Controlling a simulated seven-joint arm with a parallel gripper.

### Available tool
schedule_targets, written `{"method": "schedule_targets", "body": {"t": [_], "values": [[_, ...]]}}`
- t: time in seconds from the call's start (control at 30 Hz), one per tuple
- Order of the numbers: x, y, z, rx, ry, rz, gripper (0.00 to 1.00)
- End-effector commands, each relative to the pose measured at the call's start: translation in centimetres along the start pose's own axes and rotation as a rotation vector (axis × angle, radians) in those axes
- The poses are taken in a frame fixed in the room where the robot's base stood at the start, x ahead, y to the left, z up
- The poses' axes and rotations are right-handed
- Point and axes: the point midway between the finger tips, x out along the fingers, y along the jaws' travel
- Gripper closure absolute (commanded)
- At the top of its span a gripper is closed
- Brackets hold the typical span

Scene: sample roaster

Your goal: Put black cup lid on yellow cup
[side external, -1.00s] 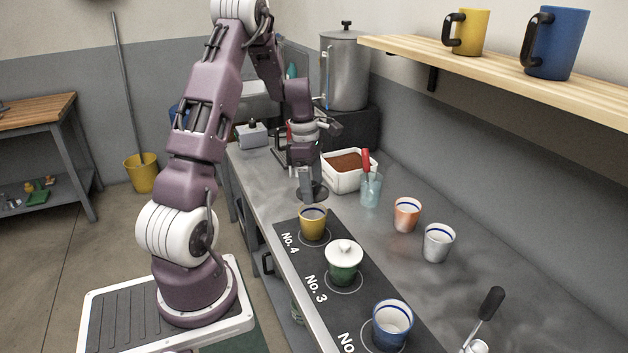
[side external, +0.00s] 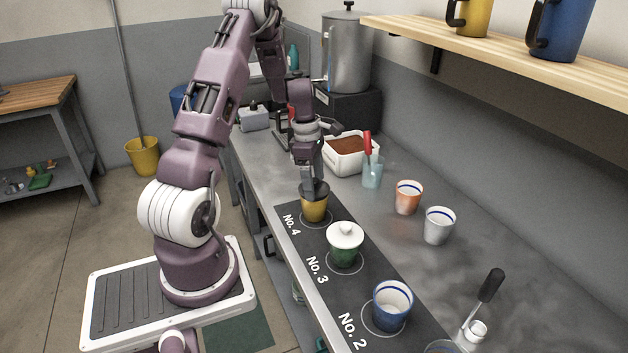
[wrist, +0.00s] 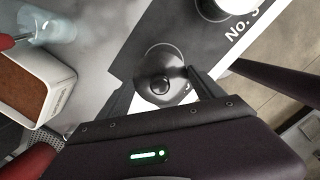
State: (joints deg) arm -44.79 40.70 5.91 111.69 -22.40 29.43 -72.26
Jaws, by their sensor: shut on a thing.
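The yellow cup (side external: 314,209) stands upright on the circle marked No. 4 on the dark mat. My gripper (side external: 311,184) points down right above it, shut on the black cup lid (side external: 318,190). The lid is at the cup's rim and hides the cup's mouth; I cannot tell whether it is fully seated or slightly tilted. In the wrist view the round dark lid (wrist: 157,93) and its knob lie between my fingers. The yellow cup is hidden under the lid there.
A green cup with a white lid (side external: 345,245) stands on No. 3 and a blue cup (side external: 391,305) on No. 2. A white bin of brown grounds (side external: 348,160), a glass with a red-handled tool (side external: 372,170), an orange cup (side external: 408,197) and a white cup (side external: 438,226) stand behind.

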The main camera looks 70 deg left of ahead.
Motion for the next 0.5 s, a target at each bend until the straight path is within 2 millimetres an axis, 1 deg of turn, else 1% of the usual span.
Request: {"method": "schedule_targets", "body": {"t": [0.33,0.5], "values": [[0.02,-0.01,0.01,0.000,0.000,0.000,0.64],[0.34,-0.03,-0.04,-0.001,0.001,0.000,0.64]]}}
